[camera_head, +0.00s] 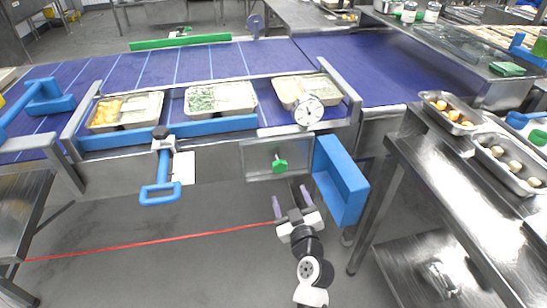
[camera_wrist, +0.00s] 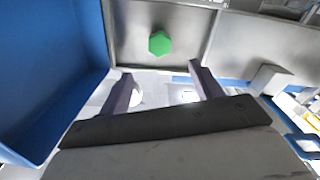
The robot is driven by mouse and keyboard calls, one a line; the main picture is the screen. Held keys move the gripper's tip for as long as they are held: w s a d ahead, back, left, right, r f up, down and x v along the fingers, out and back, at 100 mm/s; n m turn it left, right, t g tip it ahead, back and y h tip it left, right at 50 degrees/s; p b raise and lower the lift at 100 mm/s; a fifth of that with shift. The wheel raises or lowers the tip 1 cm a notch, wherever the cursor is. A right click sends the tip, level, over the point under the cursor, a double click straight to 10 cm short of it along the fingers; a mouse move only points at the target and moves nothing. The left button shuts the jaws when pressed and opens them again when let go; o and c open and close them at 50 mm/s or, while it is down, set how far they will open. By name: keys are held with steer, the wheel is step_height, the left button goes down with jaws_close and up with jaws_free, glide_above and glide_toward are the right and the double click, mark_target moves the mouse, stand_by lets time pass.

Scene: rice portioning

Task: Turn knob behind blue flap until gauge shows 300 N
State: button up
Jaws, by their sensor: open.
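The green knob (camera_head: 280,164) sits on the grey metal panel below the conveyor's front rail; it also shows in the wrist view (camera_wrist: 160,43), beyond the fingertips. The blue flap (camera_head: 341,180) stands swung open to the right of the panel; in the wrist view (camera_wrist: 50,70) it fills the left side. The round white gauge (camera_head: 309,111) is above and right of the knob; its reading is too small to tell. My gripper (camera_head: 291,200) is open and empty, below and in front of the knob, apart from it. Its two fingers (camera_wrist: 160,85) are spread in the wrist view.
A blue-handled tool (camera_head: 162,180) hangs at the front rail to the left. Trays of food (camera_head: 221,98) sit on the blue conveyor (camera_head: 350,65). A steel table (camera_head: 450,170) with trays stands at the right. A red line (camera_head: 150,243) crosses the floor.

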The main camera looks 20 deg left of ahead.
mark_target(281, 169)
steer(key=p+x, duration=0.4)
steer(key=x, duration=0.9)
steer(key=shift+w+a+p, duration=0.2)
steer(key=shift+p, duration=0.15)
steer(key=shift+c, duration=0.5)
steer(key=c, duration=0.9)
steer(key=shift+m, duration=0.3)
